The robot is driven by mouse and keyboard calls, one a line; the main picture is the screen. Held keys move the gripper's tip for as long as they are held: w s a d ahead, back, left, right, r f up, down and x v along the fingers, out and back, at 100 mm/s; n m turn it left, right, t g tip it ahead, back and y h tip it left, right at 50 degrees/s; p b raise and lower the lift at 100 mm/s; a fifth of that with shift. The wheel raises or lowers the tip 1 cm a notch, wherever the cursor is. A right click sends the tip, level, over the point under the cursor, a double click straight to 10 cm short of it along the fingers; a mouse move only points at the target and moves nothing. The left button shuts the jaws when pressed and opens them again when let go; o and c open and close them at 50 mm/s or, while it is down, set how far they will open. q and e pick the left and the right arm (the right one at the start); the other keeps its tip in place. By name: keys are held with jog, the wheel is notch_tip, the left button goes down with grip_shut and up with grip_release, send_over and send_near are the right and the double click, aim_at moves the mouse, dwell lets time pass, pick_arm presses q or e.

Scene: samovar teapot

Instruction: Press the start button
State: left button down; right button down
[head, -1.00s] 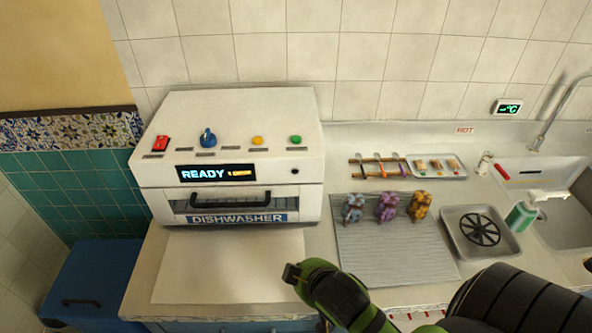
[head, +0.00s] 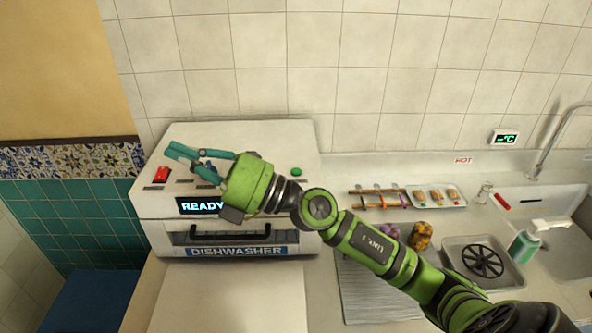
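The white dishwasher (head: 185,228) stands on the counter, with controls along its sloped top. The small control labels are unreadable. The display (head: 200,206) reads READY, its right part covered. My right gripper (head: 170,151) is above the control panel, pointing left. My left gripper is out of view.
Right of the dishwasher are a grey mat (head: 375,290) with figurines, partly behind my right arm, a tray (head: 437,196) of small items, a rack (head: 375,196), a sink (head: 560,240) and a soap bottle (head: 524,246). The tiled wall is close behind.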

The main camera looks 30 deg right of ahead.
notch_tip(320, 180, down, 2)
jog(key=w+n+g+h, duration=0.1)
jog(key=n+g, duration=0.4)
jog(key=n, duration=0.1)
jog(key=m+h, duration=0.1)
jog(key=h, duration=1.5)
send_over(300, 172)
notch_tip(300, 172, down, 2)
jog(key=f, duration=0.1)
jog(key=shift+w+d+r+g, duration=0.1)
jog(key=shift+r+g, duration=0.15)
jog(key=shift+g, duration=0.15)
jog(key=shift+f, duration=0.1)
notch_tip(300, 172, down, 8)
jog(key=b, duration=0.6)
jog(key=shift+f+b, duration=0.35)
jog(key=shift+b, duration=0.25)
